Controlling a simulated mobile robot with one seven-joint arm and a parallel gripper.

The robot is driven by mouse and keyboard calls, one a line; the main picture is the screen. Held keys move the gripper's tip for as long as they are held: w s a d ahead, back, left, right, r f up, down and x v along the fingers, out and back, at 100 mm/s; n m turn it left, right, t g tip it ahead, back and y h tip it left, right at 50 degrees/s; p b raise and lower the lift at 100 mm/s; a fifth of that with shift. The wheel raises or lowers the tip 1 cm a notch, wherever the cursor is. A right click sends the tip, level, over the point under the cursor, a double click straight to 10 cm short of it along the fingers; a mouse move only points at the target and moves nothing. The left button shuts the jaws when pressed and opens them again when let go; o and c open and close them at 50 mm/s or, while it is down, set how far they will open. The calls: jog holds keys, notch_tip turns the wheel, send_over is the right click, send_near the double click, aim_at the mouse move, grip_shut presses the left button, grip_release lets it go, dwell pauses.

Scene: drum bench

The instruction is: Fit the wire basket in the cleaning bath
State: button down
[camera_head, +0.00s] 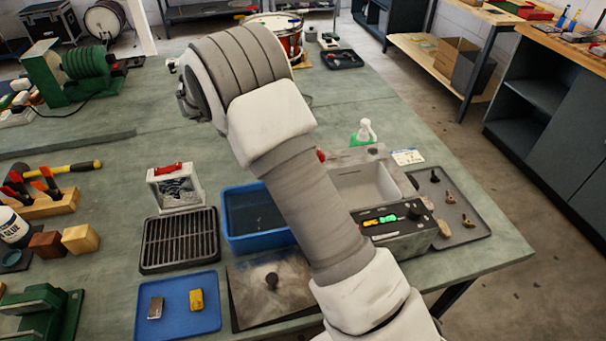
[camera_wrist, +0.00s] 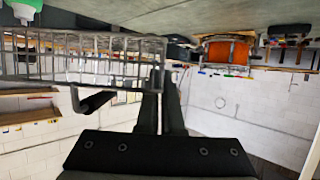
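The wire basket (camera_wrist: 110,62) fills the upper left of the wrist view, a grey mesh with a bent bar and a dark grip (camera_wrist: 97,102). My gripper (camera_wrist: 161,85) has its two dark fingers close together at the basket's right end and appears shut on it. The exact contact is hard to make out. In the head view my arm hides the gripper, and I cannot see the basket there. The cleaning bath (camera_head: 363,187) is a grey box with a pale open basin and a front control panel (camera_head: 392,220). My arm covers its left side.
A blue tray (camera_head: 178,308) holds two small blocks. A green-and-white bottle (camera_head: 365,132) stands behind the bath; a parts tray (camera_head: 462,215) lies right.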

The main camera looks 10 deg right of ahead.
notch_tip(320, 180, down, 18)
jog(key=shift+r+b, duration=0.1)
jog(key=shift+b, duration=1)
jog(key=shift+f, duration=0.2)
jog(key=c, duration=1.1)
grip_release()
jog(key=shift+r, duration=0.1)
